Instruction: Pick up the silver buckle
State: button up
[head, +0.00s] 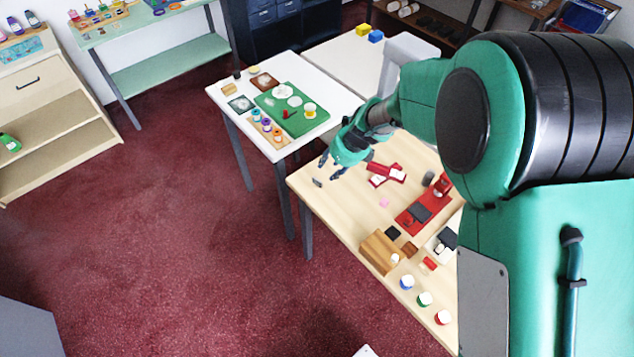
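A small grey piece (317,182), perhaps the silver buckle, lies near the far left corner of the light wooden table (340,212). It is too small here to make out a buckle shape. My green gripper (328,168) is above that same corner, just up and to the right of the grey piece. Its two dark fingers point down and stand apart, with nothing seen between them. I cannot tell its exact height above the table. My arm hides the table's far right part.
Red pieces (386,174), a red tray (421,213), a wooden box (380,252), a pink piece (384,203) and several white-topped jars stand on the same table. A white table (340,100) with a green mat (304,124) adjoins behind. Red carpet (170,230) is clear at left.

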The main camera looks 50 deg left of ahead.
jog(key=b, duration=0.1)
send_near(317, 181)
jog(key=shift+x, duration=1.25)
jog(key=shift+w+f+b, duration=0.15)
jog(key=shift+f+b, duration=0.15)
jog(key=shift+f, duration=0.25)
jog(key=shift+b+x, duration=0.75)
jog(key=shift+x, duration=1.9)
jog(key=shift+a+r, duration=0.1)
jog(key=c, duration=0.9)
